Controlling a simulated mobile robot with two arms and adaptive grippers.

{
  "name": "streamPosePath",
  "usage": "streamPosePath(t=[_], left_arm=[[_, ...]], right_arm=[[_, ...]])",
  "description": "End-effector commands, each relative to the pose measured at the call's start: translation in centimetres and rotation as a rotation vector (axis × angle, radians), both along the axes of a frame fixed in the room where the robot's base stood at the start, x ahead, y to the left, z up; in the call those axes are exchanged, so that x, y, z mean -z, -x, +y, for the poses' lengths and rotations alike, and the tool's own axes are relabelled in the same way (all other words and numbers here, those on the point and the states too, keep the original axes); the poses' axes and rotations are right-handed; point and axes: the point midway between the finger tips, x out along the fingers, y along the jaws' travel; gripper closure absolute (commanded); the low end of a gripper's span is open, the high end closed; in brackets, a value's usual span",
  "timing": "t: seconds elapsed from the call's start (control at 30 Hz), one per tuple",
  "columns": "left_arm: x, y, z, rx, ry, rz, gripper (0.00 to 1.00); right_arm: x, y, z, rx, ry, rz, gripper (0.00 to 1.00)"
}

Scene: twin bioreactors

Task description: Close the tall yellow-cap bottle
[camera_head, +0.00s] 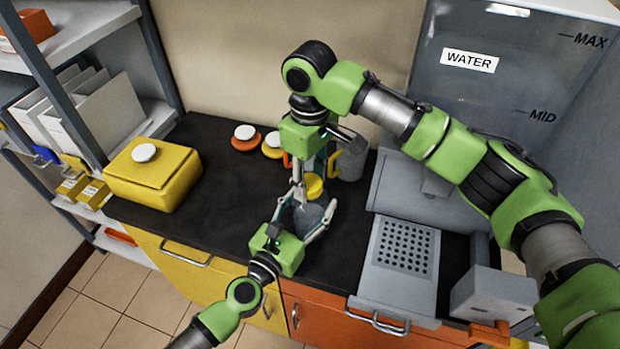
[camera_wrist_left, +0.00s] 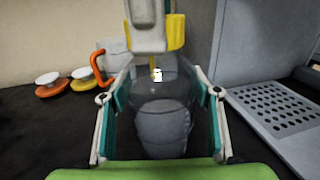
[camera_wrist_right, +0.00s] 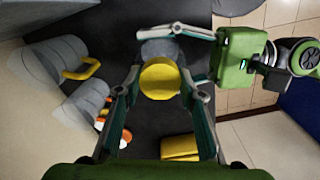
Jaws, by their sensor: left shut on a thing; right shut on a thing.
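The tall bottle (camera_head: 309,216) stands on the dark counter, clear above and greyish below. My left gripper (camera_wrist_left: 160,95) is shut around its body, one finger on each side. The yellow cap (camera_head: 313,187) is above the bottle in the head view. My right gripper (camera_wrist_right: 162,79) reaches down from above and is shut on the cap, which shows round between its fingers in the right wrist view (camera_wrist_right: 160,78). In the left wrist view the cap (camera_wrist_left: 176,32) is over the bottle's top, partly hidden by a grey finger. I cannot tell whether it touches the rim.
An orange lid (camera_head: 245,138) and a yellow lid (camera_head: 273,145) lie behind. Grey vessels (camera_head: 350,160) stand close behind my right gripper. A yellow box (camera_head: 154,175) is at left, a perforated tray (camera_head: 402,255) at right. Counter left of the bottle is clear.

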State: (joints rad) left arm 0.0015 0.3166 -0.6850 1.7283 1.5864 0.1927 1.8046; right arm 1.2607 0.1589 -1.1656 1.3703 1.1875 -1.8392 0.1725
Motion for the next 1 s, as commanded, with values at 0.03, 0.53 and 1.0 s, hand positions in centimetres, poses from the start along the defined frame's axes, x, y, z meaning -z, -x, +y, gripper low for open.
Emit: streamPosePath(t=[0.03,0.53,1.0], left_arm=[[-0.1,0.0,-0.1,0.002,0.000,-0.001,1.00],[-0.1,0.1,-0.1,0.003,0.000,-0.001,1.00],[-0.1,0.0,-0.1,0.001,0.000,-0.001,1.00]], right_arm=[[0.1,0.1,0.2,0.094,-0.005,0.001,0.89],[0.0,-0.1,0.1,0.572,-0.003,-0.003,0.45],[-1.0,-0.1,0.1,0.569,-0.003,-0.003,0.44]])
